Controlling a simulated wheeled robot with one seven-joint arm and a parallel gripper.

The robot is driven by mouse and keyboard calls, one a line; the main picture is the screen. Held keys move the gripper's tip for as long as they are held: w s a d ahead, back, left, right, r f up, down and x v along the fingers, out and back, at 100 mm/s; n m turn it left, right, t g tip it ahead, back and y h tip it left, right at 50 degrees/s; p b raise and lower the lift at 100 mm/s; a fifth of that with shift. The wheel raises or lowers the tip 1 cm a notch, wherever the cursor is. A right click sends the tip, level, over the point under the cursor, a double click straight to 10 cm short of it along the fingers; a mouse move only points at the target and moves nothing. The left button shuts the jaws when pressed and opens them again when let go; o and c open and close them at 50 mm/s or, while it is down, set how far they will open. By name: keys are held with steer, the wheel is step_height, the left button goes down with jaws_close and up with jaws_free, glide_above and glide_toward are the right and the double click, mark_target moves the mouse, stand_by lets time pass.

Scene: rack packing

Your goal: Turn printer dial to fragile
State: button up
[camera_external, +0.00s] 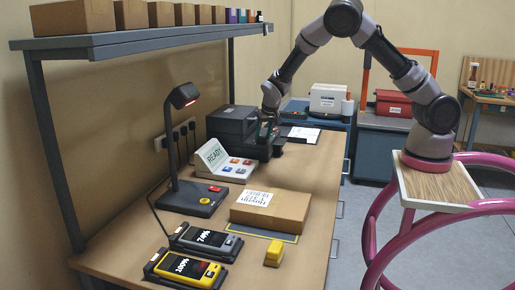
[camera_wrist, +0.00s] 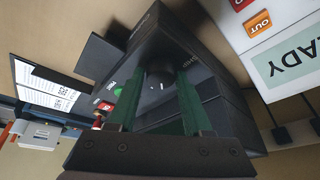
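The dark printer (camera_external: 232,122) stands at the back of the wooden bench. In the wrist view its dark front (camera_wrist: 205,75) fills the middle, turned on its side. The round black dial (camera_wrist: 159,84) with a small white mark shows between the two green fingers. My gripper (camera_wrist: 158,74) is open, with one finger on each side of the dial; I cannot tell whether they touch it. In the external view my gripper (camera_external: 267,130) is at the printer's front and hides the dial. The labels around the dial are too small to read.
A green button (camera_wrist: 119,90) and a red control (camera_wrist: 106,107) sit beside the dial. A READY panel (camera_external: 212,157) with coloured buttons stands before the printer. A labelled carton (camera_external: 283,213), scanner lamp (camera_external: 190,200) and two handheld devices (camera_external: 190,268) occupy the near bench.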

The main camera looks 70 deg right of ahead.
steer(key=shift+o, duration=1.2)
steer(key=v, duration=1)
steer(key=shift+r, duration=0.35)
steer(key=shift+s+a, duration=0.1)
steer(key=shift+s, duration=0.05)
steer(key=s+a+r+n+t+y, duration=0.1)
steer(key=s+a+r+y, duration=0.25)
steer(key=s+r, duration=0.55)
steer(key=s+a+r+n+t+y, duration=0.15)
steer(key=s+a+r, duration=0.25)
steer(key=s+r, duration=0.5)
steer(key=s+a+r+n, duration=0.2)
steer(key=s, duration=0.6)
steer(key=s+a+r+n+t, duration=0.1)
steer(key=s+a+r+n, duration=0.1)
steer(key=s, duration=0.7)
steer(key=shift+a+r, duration=0.6)
steer(key=shift+a, duration=0.05)
